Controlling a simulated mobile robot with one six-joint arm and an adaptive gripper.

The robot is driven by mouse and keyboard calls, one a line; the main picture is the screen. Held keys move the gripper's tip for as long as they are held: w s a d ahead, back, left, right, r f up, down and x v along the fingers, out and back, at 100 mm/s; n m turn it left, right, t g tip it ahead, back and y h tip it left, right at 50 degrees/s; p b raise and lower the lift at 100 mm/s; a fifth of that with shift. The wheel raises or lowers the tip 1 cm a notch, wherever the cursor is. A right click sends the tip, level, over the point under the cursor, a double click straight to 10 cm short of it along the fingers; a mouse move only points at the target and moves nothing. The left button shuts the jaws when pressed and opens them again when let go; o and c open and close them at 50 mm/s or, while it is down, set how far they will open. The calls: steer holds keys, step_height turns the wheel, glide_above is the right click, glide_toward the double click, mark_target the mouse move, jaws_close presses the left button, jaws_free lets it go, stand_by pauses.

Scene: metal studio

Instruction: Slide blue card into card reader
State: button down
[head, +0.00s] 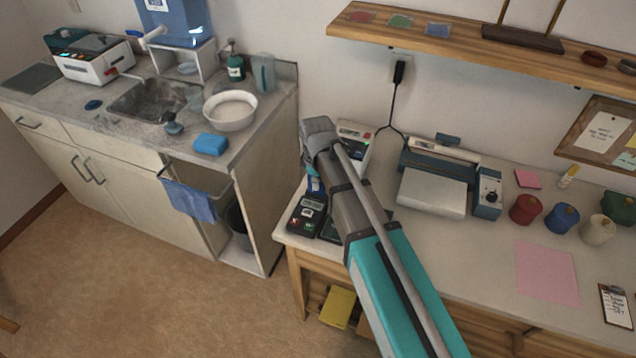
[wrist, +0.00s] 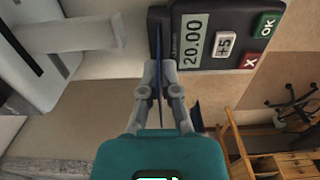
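The blue card (wrist: 159,50) shows edge-on as a thin upright strip in the wrist view. My gripper (wrist: 159,68) is shut on it, one finger on each side. The dark card reader (wrist: 208,74) is at the upper right of that view, with a 20.00 display and +5, OK and X keys. The card's far end is against or very near the reader's left end; I cannot tell whether it is in a slot.
Another device (head: 355,146) with a lit screen stands behind my arm. A laminator-like machine (head: 432,190) stands to the right. Several coloured spools and a pink sheet (head: 547,272) lie farther right. A wall shelf (head: 480,45) hangs above. A sink counter (head: 110,125) stands left, across a gap.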

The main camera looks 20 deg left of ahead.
steer(key=shift+f+b, duration=0.95)
steer(key=shift+f, duration=0.05)
stand_by(0.5)
stand_by(0.4)
steer(key=c, duration=0.7)
jaws_free()
steer(key=shift+r, duration=0.1)
